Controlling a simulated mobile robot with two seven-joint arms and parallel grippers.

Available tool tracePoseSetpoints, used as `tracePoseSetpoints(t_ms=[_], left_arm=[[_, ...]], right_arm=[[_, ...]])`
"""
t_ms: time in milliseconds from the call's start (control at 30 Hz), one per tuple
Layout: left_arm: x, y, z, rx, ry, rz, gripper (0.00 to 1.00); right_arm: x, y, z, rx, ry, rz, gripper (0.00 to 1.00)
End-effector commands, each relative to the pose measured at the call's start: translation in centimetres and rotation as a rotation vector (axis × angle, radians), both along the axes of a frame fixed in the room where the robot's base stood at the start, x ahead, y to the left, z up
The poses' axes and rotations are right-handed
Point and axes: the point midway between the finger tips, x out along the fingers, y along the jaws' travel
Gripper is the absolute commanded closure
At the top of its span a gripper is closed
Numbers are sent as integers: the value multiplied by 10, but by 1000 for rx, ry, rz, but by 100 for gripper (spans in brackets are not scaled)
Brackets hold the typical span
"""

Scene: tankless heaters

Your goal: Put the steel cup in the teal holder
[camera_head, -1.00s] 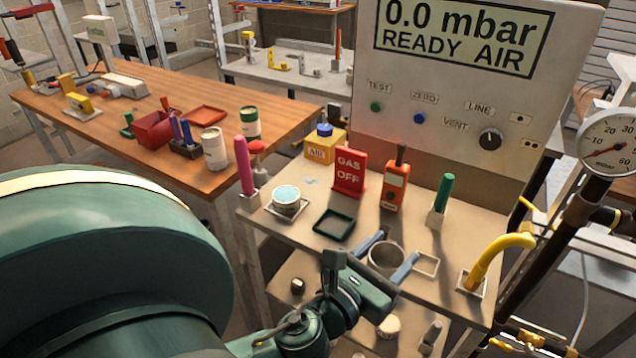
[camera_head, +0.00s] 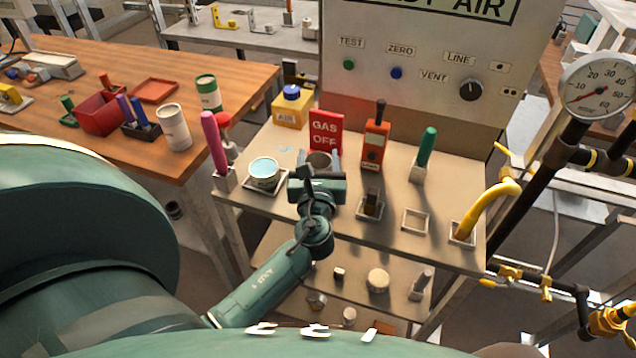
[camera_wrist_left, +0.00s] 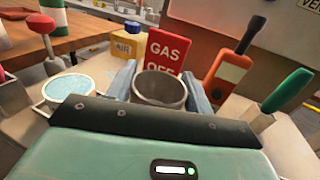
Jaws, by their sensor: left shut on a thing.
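The steel cup (camera_head: 319,159) is between the fingers of my left gripper (camera_head: 321,162), in front of the red GAS OFF sign (camera_head: 325,131). The left wrist view shows the round grey cup (camera_wrist_left: 160,90) upright, with its mouth up and a blue finger on each side. My left gripper (camera_wrist_left: 159,84) is shut on it. I cannot tell the cup's height above the shelf. My right gripper is not in view.
The orange detector (camera_head: 375,143) stands to the right, with a green-handled tool (camera_head: 426,149) beyond. A dark square piece (camera_head: 370,206) and an empty pale frame (camera_head: 415,220) lie at front right.

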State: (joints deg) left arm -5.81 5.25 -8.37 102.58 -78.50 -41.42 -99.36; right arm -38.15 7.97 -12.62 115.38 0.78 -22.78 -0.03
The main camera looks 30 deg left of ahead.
Motion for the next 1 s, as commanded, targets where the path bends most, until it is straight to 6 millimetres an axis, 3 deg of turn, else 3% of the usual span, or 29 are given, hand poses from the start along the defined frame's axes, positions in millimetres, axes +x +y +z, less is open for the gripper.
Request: tracePoseSetpoints(t_ms=[400,833,867,1000], left_arm=[[0,0,-50,2,-1,-3,75],[0,0,-56,2,-3,-3,75],[0,0,-55,1,-2,-3,46],[0,0,-55,1,-2,-3,35]], right_arm=[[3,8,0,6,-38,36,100],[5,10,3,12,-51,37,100],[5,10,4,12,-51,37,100],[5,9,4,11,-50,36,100]])
